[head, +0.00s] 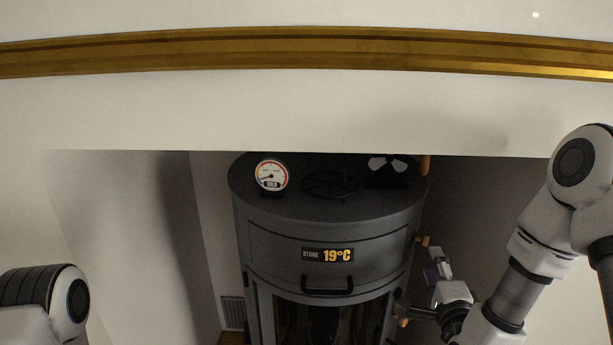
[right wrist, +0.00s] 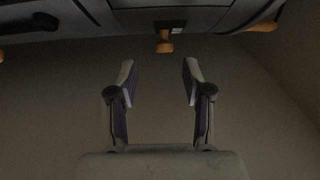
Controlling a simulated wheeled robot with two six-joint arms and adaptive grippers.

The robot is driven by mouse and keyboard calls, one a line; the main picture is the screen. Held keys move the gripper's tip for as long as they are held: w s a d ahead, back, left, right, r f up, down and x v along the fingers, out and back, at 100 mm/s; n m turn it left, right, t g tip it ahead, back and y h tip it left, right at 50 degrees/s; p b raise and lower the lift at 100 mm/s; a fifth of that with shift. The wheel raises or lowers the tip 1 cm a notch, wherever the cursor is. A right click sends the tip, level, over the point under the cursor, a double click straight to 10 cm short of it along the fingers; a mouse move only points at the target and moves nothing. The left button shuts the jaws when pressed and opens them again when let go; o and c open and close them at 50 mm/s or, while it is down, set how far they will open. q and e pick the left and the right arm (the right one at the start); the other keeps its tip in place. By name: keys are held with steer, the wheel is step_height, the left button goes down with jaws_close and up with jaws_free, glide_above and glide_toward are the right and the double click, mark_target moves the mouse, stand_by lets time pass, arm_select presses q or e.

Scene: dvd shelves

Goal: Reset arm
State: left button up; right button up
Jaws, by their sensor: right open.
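My right arm comes in from the right in the head view. Its gripper (head: 437,265) is beside the right side of a dark grey round stove (head: 330,235). In the right wrist view my right gripper (right wrist: 160,85) is open, with its two fingers apart and nothing between them. The stove's edge (right wrist: 110,22) runs along the top of that view, with an orange-tan knob (right wrist: 165,45) beyond the fingertips. My left arm shows only in part at the lower left of the head view, and its gripper is out of the picture.
On the stove top stand a round gauge (head: 271,175) and a small fan (head: 387,165). White walls surround the alcove, with a gold trim (head: 300,48) above. A vent (head: 233,312) is low on the left.

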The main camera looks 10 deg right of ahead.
steer(key=s+a+f+n+g+y, duration=0.1)
steer(key=s+a+f+n+g, duration=0.25)
steer(key=f, duration=0.55)
steer(key=s+a+f+n+g+y, duration=0.25)
steer(key=s+f, duration=0.25)
steer(key=f, duration=0.3)
steer(key=s+a+f+n+g, duration=0.25)
steer(key=s+f, duration=0.25)
steer(key=f, duration=0.4)
steer(key=s+a+f+n+g, duration=0.1)
steer(key=s+f+n+g, duration=0.2)
steer(key=s+n, duration=0.3)
steer(key=s+a+f+n+g, duration=0.1)
steer(key=s+f+n+g, duration=0.2)
steer(key=s, duration=0.7)
steer(key=n+g, duration=0.2)
steer(key=g, duration=0.1)
steer(key=shift+a+f+n, duration=0.2)
steer(key=shift+f+n, duration=0.15)
steer(key=shift+y, duration=0.25)
